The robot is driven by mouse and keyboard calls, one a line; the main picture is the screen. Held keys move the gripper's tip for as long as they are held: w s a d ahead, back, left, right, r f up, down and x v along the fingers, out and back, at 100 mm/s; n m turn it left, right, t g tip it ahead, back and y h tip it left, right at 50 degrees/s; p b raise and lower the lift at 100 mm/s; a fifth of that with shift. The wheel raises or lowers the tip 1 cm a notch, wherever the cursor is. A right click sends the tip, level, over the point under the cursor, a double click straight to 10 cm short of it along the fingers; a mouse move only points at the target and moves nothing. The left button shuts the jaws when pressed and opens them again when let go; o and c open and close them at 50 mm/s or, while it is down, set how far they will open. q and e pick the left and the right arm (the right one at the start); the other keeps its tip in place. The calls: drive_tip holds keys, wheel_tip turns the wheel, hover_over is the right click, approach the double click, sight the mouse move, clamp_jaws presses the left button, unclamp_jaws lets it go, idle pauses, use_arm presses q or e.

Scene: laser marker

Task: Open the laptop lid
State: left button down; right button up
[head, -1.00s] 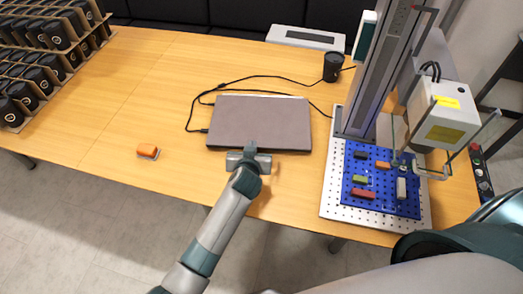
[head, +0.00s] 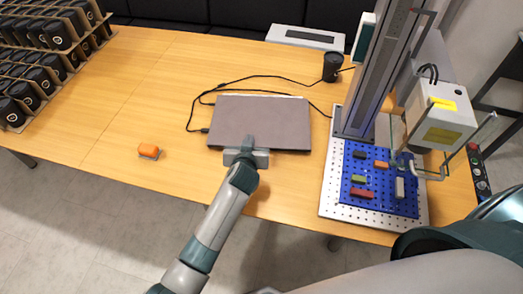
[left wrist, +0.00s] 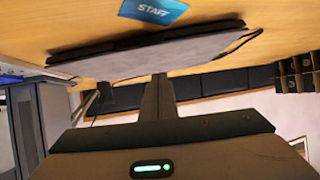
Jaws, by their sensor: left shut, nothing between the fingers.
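The laptop (head: 260,118) is a flat grey-brown slab on the wooden table, and its lid looks closed. It also shows in the left wrist view (left wrist: 150,57), upside down and nearly edge-on. My left gripper (head: 248,141) is at the middle of the laptop's front edge, its fingers together and empty. In the left wrist view the closed fingers (left wrist: 158,92) reach to the laptop's edge. I cannot tell whether they touch it or sit under the lid. My right gripper is not in view.
A laser marker (head: 440,115) with a blue fixture plate (head: 380,205) stands right of the laptop. Black cables run left and behind it, near a black cup (head: 332,67). A blue STAFF card (left wrist: 153,10) shows in the wrist view.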

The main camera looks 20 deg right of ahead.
use_arm(q)
drive_tip(key=s, duration=0.2)
drive_tip(key=s+p, duration=0.1)
drive_tip(key=s, duration=0.1)
drive_tip(key=s+p, duration=0.1)
drive_tip(key=shift+s+d+r, duration=0.4)
drive_tip(key=shift+w+a, duration=0.1)
idle(0.3)
